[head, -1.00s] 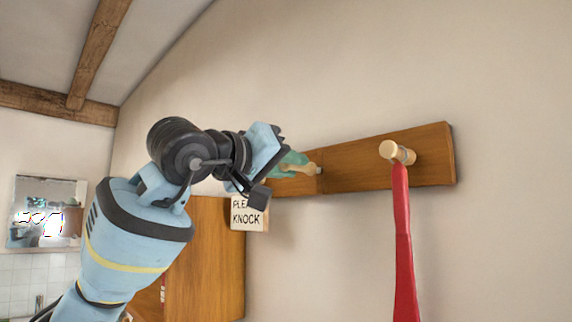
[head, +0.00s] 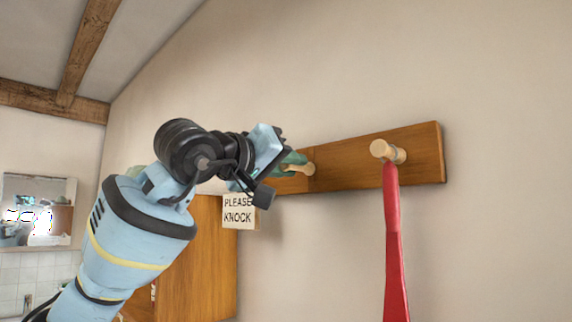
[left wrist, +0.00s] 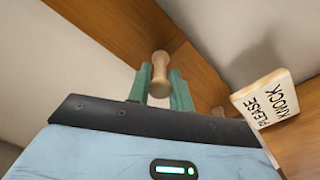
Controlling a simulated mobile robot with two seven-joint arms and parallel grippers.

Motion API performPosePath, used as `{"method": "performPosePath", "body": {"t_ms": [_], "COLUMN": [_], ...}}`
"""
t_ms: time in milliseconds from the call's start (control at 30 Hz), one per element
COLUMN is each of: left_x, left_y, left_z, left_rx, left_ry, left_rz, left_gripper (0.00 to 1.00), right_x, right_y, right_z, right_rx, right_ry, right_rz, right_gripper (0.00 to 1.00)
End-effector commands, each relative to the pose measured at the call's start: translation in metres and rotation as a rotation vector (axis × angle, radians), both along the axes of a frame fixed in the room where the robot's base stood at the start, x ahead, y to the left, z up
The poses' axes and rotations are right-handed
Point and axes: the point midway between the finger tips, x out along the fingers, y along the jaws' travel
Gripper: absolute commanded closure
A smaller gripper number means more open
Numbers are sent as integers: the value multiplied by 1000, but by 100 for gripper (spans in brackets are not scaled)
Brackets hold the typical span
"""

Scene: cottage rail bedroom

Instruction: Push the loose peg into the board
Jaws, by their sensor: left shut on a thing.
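The wooden peg board (head: 350,160) runs along the wall. A pale wooden peg (head: 303,168) stands out from it near my left gripper (head: 293,160). In the left wrist view the same peg (left wrist: 160,75) lies between the two green fingers of my left gripper (left wrist: 161,88), which is shut on it. The peg's far end is against or close to the board (left wrist: 125,25); I cannot tell how deep it sits. Another peg (head: 385,150) on the right part of the board carries a red strap (head: 397,245). My right gripper is not in view.
A "PLEASE KNOCK" sign (head: 239,211) hangs below the board, close under my left gripper; it also shows in the left wrist view (left wrist: 265,98). A wooden cabinet or door panel (head: 205,260) stands at the lower left. The wall to the right is clear.

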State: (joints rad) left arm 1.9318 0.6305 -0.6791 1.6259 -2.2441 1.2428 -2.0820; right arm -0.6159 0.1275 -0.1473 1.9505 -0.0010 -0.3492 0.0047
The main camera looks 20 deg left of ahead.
Motion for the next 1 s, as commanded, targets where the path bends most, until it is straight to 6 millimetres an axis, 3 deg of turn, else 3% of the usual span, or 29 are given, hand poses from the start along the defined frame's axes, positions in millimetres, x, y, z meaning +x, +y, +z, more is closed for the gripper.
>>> {"method": "performPosePath", "body": {"t_ms": [100,133,300,667,1000], "left_x": [2,2,2,-3,-51], "left_y": [-1,-1,-1,1,17], "left_z": [0,0,0,0,-2], "left_rx": [0,0,0,-1,0], "left_ry": [0,-1,-1,-2,-3], "left_rz": [0,1,1,0,2], "left_gripper": [99,75,53,53,53], "right_x": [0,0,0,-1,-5], "right_y": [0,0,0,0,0], "right_z": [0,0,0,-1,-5], "right_rx": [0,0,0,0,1], "right_ry": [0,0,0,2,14], "right_rz": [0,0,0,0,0], "right_gripper": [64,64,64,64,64]}}
